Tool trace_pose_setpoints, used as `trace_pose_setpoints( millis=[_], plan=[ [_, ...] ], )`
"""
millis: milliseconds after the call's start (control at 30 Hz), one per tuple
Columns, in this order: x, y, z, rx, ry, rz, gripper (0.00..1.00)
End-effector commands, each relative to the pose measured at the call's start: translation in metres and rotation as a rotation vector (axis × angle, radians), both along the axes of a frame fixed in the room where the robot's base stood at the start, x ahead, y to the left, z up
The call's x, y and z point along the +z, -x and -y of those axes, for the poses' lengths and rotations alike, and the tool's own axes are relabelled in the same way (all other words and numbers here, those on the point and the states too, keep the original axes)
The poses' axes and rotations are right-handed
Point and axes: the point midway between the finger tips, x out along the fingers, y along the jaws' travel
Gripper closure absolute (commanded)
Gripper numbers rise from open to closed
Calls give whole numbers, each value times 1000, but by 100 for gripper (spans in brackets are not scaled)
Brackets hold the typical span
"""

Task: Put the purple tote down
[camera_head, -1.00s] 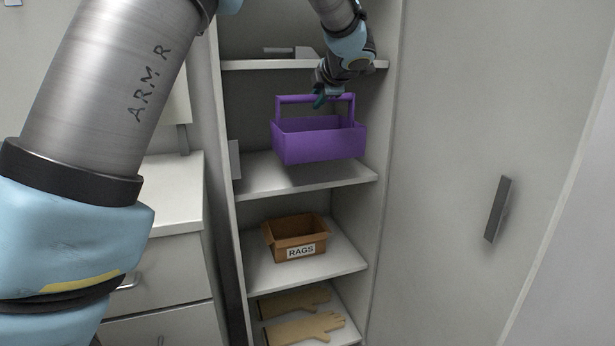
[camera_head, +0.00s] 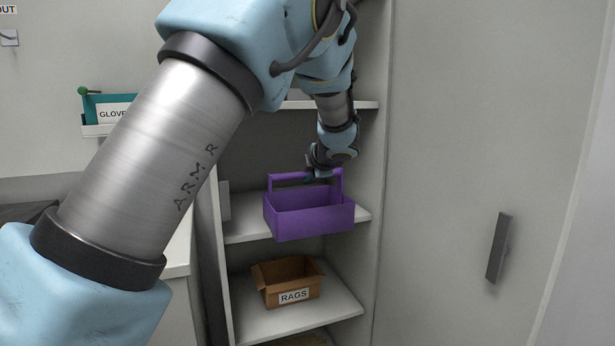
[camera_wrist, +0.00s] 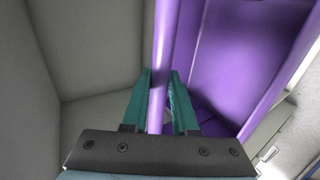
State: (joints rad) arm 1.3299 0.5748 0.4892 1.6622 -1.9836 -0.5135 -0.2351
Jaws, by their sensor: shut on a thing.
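The purple tote (camera_head: 310,222) is an open box with a bar handle, upright at the middle shelf (camera_head: 246,229) of the cabinet. Its near side overhangs the shelf's front edge in the head view. I cannot tell whether its base touches the shelf. My gripper (camera_head: 318,177) is shut on the tote's handle from above. In the wrist view the green fingers (camera_wrist: 160,105) close around the purple handle bar, and the tote (camera_wrist: 240,60) fills the right side.
The lower shelf (camera_head: 335,305) holds a cardboard box labelled RAGS (camera_head: 290,281). The cabinet's right wall stands close to the tote. A door with a dark handle (camera_head: 498,248) is at right. A teal GLOVE box (camera_head: 108,108) sits at left.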

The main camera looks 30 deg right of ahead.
Motion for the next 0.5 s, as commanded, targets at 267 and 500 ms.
trace_pose_setpoints(
  millis=[267, 500],
  plan=[
    [-2, -1, 0, 1, 1, 1, 100],
    [-1, 0, 0, 0, 0, 0, 46]
  ],
)
